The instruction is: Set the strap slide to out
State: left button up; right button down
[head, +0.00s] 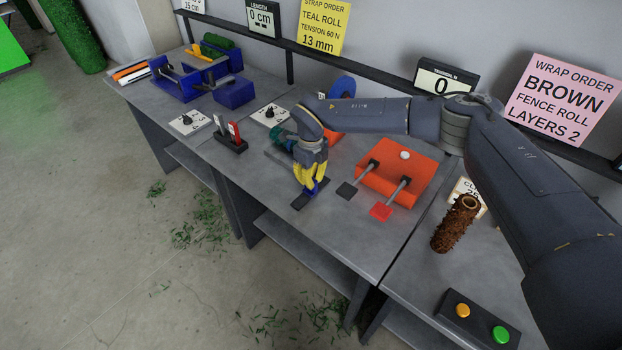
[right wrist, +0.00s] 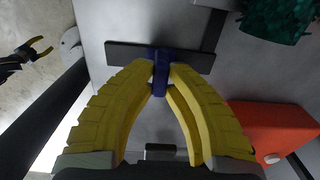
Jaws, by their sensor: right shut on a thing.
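The strap slide is a blue knob (head: 315,188) on a flat dark track (head: 300,203) near the front edge of the grey bench. In the right wrist view the blue knob (right wrist: 160,72) stands across the dark track (right wrist: 125,52). My right gripper (head: 312,183) points down with yellow fingers, and its tips (right wrist: 162,76) are shut on the knob. The fingers partly cover the knob and track in the head view. My left gripper (right wrist: 40,50) shows only in the right wrist view, at upper left, away from the bench, with its fingers apart.
A teal roll (head: 284,140) lies behind my right gripper. An orange machine (head: 400,168) with two levers stands to its right. A brown roll (head: 456,225) and a button box (head: 478,320) are further right. A red-and-black lever block (head: 231,140) stands left.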

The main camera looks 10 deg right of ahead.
aim_at(297, 203)
jog(key=s+a, duration=0.4)
jog(key=shift+s+a+f, duration=0.15)
jog(key=shift+s+a, duration=0.15)
jog(key=shift+a, duration=0.05)
jog(key=c, duration=1.4)
grip_release()
jog(key=shift+a, duration=0.1)
jog(key=shift+o, duration=0.2)
jog(key=shift+w+r, duration=0.15)
jog(key=shift+r, duration=0.4)
notch_tip(297, 203, up, 11)
